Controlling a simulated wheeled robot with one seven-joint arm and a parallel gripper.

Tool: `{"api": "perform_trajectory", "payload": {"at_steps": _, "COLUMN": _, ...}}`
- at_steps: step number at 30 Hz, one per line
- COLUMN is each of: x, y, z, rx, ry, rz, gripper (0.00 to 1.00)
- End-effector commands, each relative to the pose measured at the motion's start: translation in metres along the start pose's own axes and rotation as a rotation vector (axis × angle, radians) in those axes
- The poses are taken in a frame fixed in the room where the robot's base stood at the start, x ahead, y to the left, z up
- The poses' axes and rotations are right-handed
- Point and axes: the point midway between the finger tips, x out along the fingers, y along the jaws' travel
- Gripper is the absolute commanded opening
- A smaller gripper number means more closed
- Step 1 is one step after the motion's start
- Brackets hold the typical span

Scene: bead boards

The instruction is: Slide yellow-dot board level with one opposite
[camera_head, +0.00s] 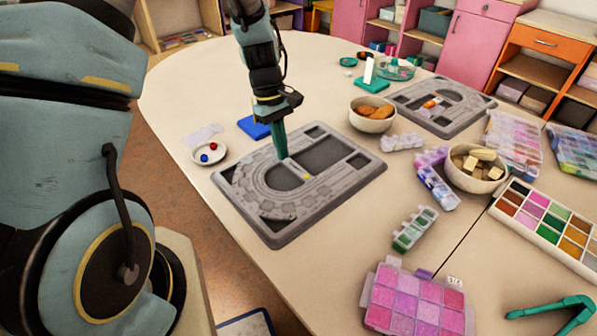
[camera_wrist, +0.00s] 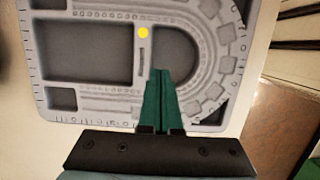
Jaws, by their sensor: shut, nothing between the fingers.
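The grey bead board with the yellow dot (camera_head: 336,199) lies flat on the near side of the table. Its yellow dot (camera_head: 306,177) is on the divider between the rounded and the square compartments. The board (camera_wrist: 90,14) and the dot (camera_wrist: 143,32) also show in the wrist view. My gripper (camera_head: 284,157) is shut, with nothing between its green fingers. Its tips (camera_wrist: 160,72) are over the board beside the dot's divider; I cannot tell if they touch it. The opposite grey board (camera_head: 460,127) lies farther back at the right, with an orange item (camera_head: 431,104) on it.
A bowl of orange pieces (camera_head: 372,113) stands between the boards, with bead boxes (camera_head: 438,182) to its right. A small dish with red and blue beads (camera_head: 209,153) and a blue block (camera_head: 254,127) sit left of the near board. Bare table lies in front of it.

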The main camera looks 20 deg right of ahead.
Motion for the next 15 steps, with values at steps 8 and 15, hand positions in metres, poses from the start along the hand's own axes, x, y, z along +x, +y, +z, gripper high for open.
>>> {"api": "perform_trajectory", "payload": {"at_steps": 8, "x": 0.056, "y": -0.001, "z": 0.001, "rx": 0.000, "ry": -0.003, "rz": -0.003, "gripper": 0.00}}
{"api": "perform_trajectory", "payload": {"at_steps": 15, "x": 0.060, "y": 0.000, "z": 0.033, "rx": 0.002, "ry": -0.001, "rz": -0.001, "gripper": 0.00}}
